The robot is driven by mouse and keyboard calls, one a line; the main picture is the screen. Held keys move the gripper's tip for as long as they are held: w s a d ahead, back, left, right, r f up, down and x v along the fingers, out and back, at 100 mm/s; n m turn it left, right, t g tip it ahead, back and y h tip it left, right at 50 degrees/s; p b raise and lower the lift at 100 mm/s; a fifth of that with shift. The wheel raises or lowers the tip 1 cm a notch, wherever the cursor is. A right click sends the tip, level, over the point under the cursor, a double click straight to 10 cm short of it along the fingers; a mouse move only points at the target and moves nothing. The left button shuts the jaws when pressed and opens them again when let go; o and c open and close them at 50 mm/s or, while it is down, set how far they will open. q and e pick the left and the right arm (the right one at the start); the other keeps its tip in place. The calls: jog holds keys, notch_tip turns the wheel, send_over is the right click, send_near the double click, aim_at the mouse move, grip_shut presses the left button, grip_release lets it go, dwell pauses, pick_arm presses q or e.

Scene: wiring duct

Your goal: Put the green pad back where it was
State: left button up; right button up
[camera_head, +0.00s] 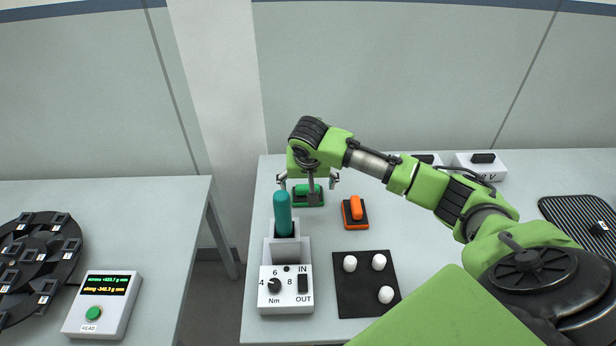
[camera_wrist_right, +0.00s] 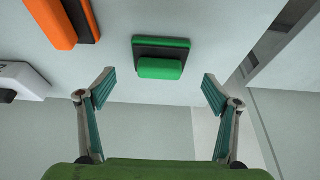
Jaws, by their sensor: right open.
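The green pad (camera_head: 300,197) lies on the table towards its back left in the head view, with a dark layer and a green raised grip. It also shows in the right wrist view (camera_wrist_right: 160,68), centred ahead of the fingers. My right gripper (camera_head: 308,184) is open above the green pad and partly covers it in the head view. In the right wrist view, the gap between the open fingers (camera_wrist_right: 158,92) is empty and the pad lies beyond the fingertips. My left gripper does not show.
An orange pad (camera_head: 355,212) lies to the right. In front stand a grey holder with a teal handle (camera_head: 283,214), a torque box (camera_head: 286,290) and a black mat (camera_head: 367,300) with white knobs. A left table holds a readout box (camera_head: 103,304). A gap separates the tables.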

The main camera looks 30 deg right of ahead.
jog(key=v, duration=0.7)
jog(key=shift+b, duration=0.3)
